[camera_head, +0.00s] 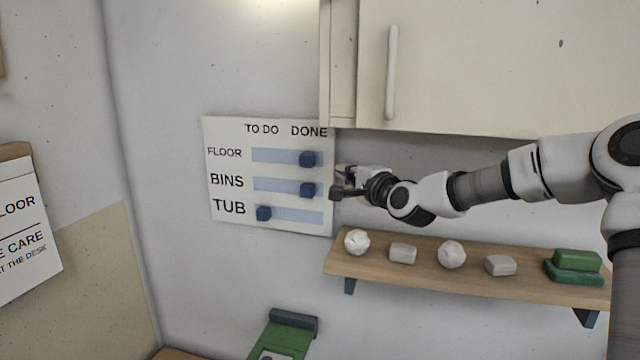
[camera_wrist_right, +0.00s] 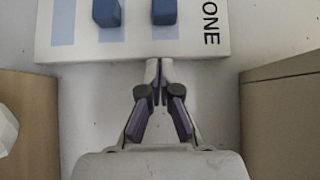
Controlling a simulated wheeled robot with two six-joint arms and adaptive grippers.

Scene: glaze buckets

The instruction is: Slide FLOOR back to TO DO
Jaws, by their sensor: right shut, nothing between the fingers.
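The white board (camera_head: 220,170) hangs on the wall, with rows FLOOR, BINS and TUB under TO DO and DONE. The blue FLOOR slider (camera_head: 308,159) sits at the DONE end of its pale blue track (camera_head: 275,155). In the right wrist view, the FLOOR slider (camera_wrist_right: 163,12) is at the top edge, above the fingertips. My right gripper (camera_head: 338,183) is just right of the board's right edge. In the wrist view its fingers (camera_wrist_right: 158,75) are shut and empty, apart from the slider. My left gripper is out of view.
The BINS slider (camera_head: 307,190) is at DONE, the TUB slider (camera_head: 264,213) at TO DO. A cabinet (camera_head: 455,60) hangs above my right arm. The wall left of the board is clear.

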